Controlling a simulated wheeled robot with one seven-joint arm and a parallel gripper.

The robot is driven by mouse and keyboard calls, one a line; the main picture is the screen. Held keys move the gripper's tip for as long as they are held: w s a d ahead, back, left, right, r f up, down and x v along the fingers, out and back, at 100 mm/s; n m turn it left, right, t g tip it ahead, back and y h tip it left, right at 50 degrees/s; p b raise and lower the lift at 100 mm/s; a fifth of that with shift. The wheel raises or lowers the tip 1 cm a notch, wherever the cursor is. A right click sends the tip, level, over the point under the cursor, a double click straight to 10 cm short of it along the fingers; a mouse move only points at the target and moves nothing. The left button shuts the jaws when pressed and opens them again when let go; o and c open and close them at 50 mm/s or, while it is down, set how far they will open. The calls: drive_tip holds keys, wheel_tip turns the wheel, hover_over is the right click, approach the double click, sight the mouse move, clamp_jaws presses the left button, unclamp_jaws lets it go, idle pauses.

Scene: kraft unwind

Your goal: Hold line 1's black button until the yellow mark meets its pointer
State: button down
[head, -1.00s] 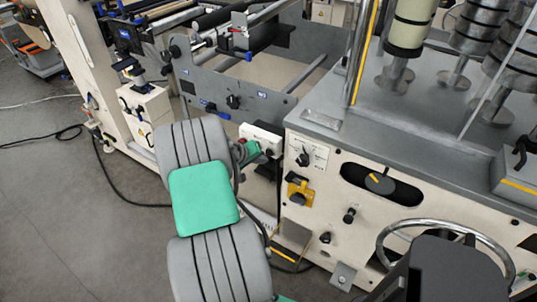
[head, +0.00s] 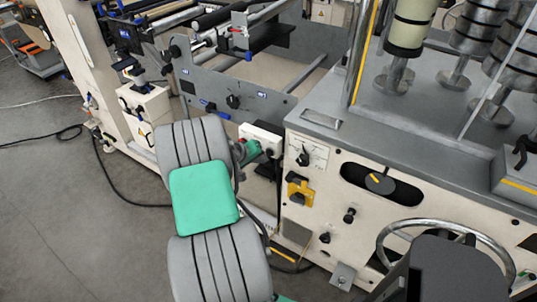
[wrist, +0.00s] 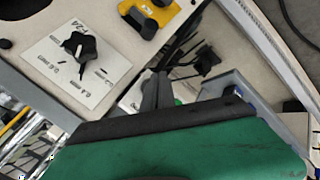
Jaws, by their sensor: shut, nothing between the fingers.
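My gripper (head: 266,153), green and black, is at the front of a small white box (head: 262,134) beside the cream machine cabinet. In the wrist view its dark fingers (wrist: 158,82) are together and empty, in front of the white box (wrist: 131,97), where a small green spot shows. The black button is not clearly visible; the fingers and gripper body cover that area, and I cannot tell whether they touch it. A yellow mark (head: 375,178) shows on a dark round piece in the cabinet's black slot; I cannot tell whether it is line 1's mark, or see its pointer.
A black rotary knob (wrist: 80,48) on a white plate and a yellow switch (wrist: 150,14) are close to my gripper on the cabinet face. A metal handwheel (head: 445,226) stands out at the lower right. A grey plate with knobs (head: 234,101) is behind. The left floor is mostly clear.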

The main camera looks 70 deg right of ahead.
drive_tip(key=shift+d, duration=0.35)
drive_tip(key=shift+s+d+b, duration=0.15)
drive_tip(key=shift+d+b, duration=0.15)
drive_tip(key=shift+d, duration=0.15)
idle(2.5)
drive_tip(key=shift+a, duration=0.9)
drive_tip(key=shift+w+a+p, duration=0.2)
drive_tip(key=shift+a+p, duration=0.1)
drive_tip(key=shift+a, duration=0.55)
drive_tip(key=shift+w+a+p, duration=0.15)
drive_tip(key=shift+a+p, duration=0.1)
drive_tip(key=shift+a, duration=0.55)
drive_tip(key=shift+w+a+p, duration=0.2)
drive_tip(key=shift+a+p, duration=0.1)
drive_tip(key=shift+a, duration=0.55)
